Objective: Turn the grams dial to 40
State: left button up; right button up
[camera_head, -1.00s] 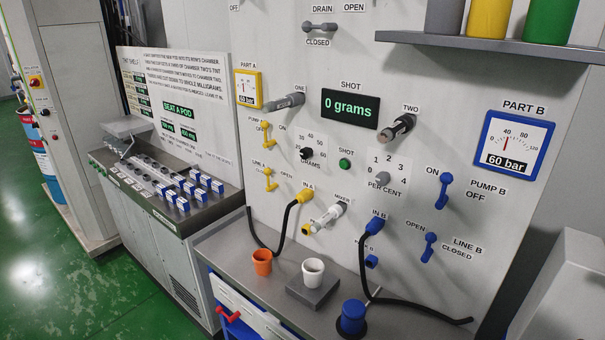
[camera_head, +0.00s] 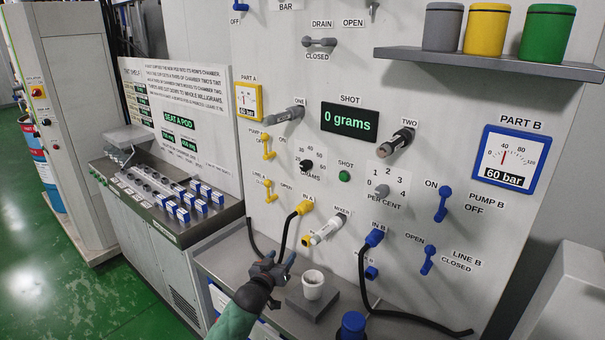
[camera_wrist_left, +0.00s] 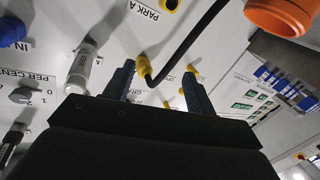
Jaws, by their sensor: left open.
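The grams dial (camera_head: 306,165) is a small black knob on the pale panel, with 30, 40, 50 and 60 printed around its upper and right side. Its exact pointing is too small to read. The shot display (camera_head: 350,122) above it reads 0 grams. My left gripper (camera_head: 272,262) is open and empty, low in front of the bench, below and left of the dial and apart from it. In the left wrist view the two dark fingers (camera_wrist_left: 158,80) stand apart, with the panel upside down beyond them. I cannot make out the dial there. My right gripper is not in view.
A black hose on the yellow IN A plug (camera_head: 305,207) hangs between the gripper and panel. A white cup (camera_head: 313,284) stands on a grey block. An orange cup (camera_wrist_left: 283,15) shows in the left wrist view. The mixer (camera_head: 328,229) and handle ONE (camera_head: 286,115) stick out near the dial.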

pick_arm(q)
jog(key=w+d+r+m+t+h, duration=0.1)
jog(key=w+r+h, duration=0.1)
jog(key=w+r, duration=0.35)
jog(key=w+d+r+m+t+h, duration=0.1)
jog(key=w+r+h, duration=0.15)
jog(key=r, duration=0.65)
jog(key=h+p, duration=0.1)
jog(key=h, duration=0.1)
send_near(303, 168)
jog(key=x, duration=0.3)
jog(key=shift+m+t, duration=0.3)
jog(key=shift+t, duration=0.1)
jog(key=p+x, duration=0.2)
jog(key=x, duration=0.3)
jog(key=shift+d+p, duration=0.2)
jog(key=shift+p, duration=0.15)
jog(key=shift+w+d, duration=0.3)
jog(key=shift+w, duration=0.25)
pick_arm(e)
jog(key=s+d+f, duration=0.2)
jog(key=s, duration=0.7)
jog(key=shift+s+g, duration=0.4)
pick_arm(q)
jog(key=shift+r, duration=0.1)
jog(key=c, duration=1)
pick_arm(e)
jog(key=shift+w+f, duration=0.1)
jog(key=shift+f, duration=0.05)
